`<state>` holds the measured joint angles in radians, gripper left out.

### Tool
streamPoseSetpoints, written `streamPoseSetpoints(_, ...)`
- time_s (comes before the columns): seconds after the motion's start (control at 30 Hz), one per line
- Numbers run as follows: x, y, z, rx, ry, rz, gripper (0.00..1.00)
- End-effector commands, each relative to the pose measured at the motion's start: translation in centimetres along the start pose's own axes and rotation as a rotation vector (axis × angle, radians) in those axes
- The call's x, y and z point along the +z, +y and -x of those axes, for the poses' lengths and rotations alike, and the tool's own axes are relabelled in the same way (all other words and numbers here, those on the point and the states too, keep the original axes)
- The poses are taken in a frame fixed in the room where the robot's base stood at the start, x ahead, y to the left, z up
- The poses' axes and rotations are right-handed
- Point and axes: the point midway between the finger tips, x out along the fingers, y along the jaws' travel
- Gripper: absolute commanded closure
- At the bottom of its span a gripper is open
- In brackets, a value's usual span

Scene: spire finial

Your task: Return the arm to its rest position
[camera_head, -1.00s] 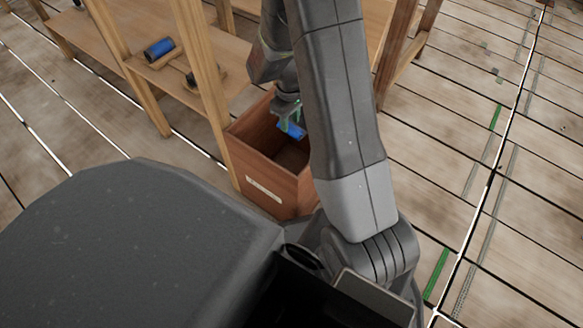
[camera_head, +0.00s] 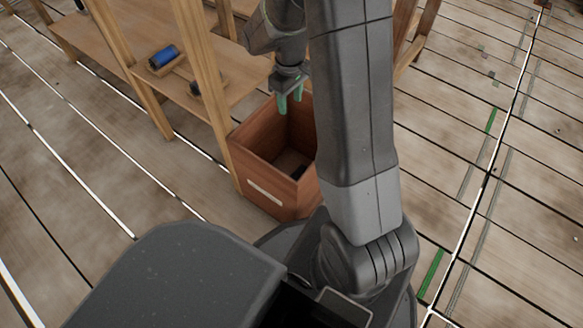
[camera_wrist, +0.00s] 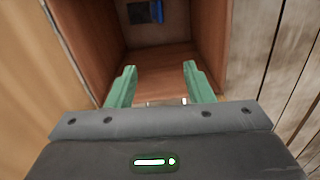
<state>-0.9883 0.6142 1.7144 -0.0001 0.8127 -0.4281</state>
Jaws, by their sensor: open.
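My gripper (camera_head: 289,100) has green fingers and hangs over the open top of a brown wooden box (camera_head: 262,195) in the head view. The fingers are apart with nothing between them. The wrist view shows my gripper (camera_wrist: 160,85) open, with the box's inside wall (camera_wrist: 94,45) beyond it. A blue object (camera_wrist: 149,12) lies deep in the box in the wrist view. In the head view only a dark shape (camera_head: 292,170) shows on the box floor. My arm hides the box's right side.
A wooden shelf unit (camera_head: 150,40) stands behind and left of the box, its post close to the box. A blue cylinder (camera_head: 163,56) lies on a cradle on its board.

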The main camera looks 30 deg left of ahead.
Motion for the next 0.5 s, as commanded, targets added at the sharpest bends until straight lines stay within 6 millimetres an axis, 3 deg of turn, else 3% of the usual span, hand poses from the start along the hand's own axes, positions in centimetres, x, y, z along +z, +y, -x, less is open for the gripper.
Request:
streamPoseSetpoints(0.03, -0.1, 0.0, 1.0, 0.001, 0.002, 0.000, 0.53)
streamPoseSetpoints(0.2, 0.0, 0.0, 2.1, 0.000, 0.001, 0.000, 0.53)
streamPoseSetpoints(0.5, 0.0, 0.0, 2.1, 0.000, 0.000, 0.000, 0.53)
